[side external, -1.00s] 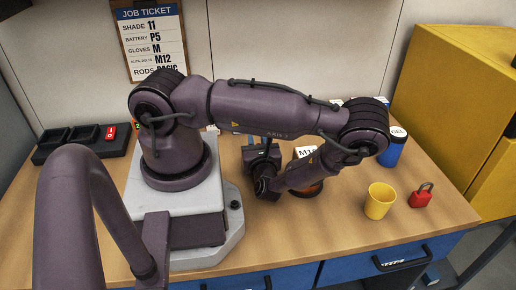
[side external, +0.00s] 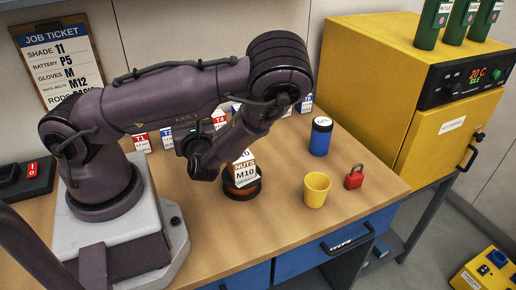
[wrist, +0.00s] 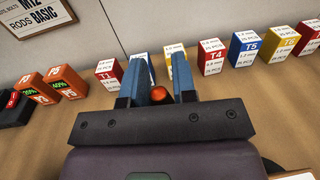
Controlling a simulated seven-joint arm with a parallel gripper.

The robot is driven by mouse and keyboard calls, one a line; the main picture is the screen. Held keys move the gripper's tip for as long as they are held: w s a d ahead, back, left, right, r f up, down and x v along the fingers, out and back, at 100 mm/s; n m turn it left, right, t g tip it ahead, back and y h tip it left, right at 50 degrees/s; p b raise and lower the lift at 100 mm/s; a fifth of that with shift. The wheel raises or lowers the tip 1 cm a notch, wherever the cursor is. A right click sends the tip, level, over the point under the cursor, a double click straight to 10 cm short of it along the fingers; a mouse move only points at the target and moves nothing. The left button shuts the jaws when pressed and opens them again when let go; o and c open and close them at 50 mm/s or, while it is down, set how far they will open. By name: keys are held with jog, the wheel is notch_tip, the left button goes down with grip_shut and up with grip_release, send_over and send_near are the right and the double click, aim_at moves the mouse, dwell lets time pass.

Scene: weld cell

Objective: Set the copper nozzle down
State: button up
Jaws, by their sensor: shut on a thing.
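The copper nozzle (wrist: 159,94) shows in the wrist view as a small round orange-red end between the blue fingers of my gripper (wrist: 162,78). My gripper is shut on it. The fingers point toward the row of small labelled boxes at the back. In the side view my wrist is above the table, left of the M10 nuts box, and hides the fingertips and the nozzle. I cannot tell the nozzle's height above the table.
Several labelled boxes, including T4 (wrist: 203,70) and T5 (wrist: 243,50), line the back. Orange P boxes (wrist: 68,80) stand left. An M10 nuts box (side external: 243,174), a yellow cup (side external: 316,190), a red padlock (side external: 354,177) and a blue can (side external: 320,137) stand right. The front tabletop looks clear.

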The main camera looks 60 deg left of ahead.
jog(key=w+d+r+m+t+h, duration=0.2)
jog(key=w+d+r+m+t, duration=0.2)
jog(key=w+d+t, duration=0.45)
jog(key=w+a+f+g, duration=0.1)
jog(key=w+a+f, duration=0.1)
jog(key=w+f, duration=0.1)
jog(key=w+a+f+g, duration=0.1)
jog(key=w+a+f, duration=0.2)
jog(key=w, duration=0.3)
jog(key=w+a+f+g, duration=0.1)
jog(key=w+a+f, duration=0.1)
jog(key=w+f, duration=0.2)
jog(key=shift+w+a+y, duration=0.15)
jog(key=shift+w+y, duration=0.15)
jog(key=shift+w, duration=0.25)
jog(key=shift+w+f+n, duration=0.15)
jog(key=shift+f+n, duration=0.1)
jog(key=shift+n, duration=0.05)
jog(key=shift+w+a+f, duration=0.1)
jog(key=shift+w+f, duration=0.1)
jog(key=shift+f, duration=1.6)
jog(key=shift+f, duration=0.1)
jog(key=o, duration=0.9)
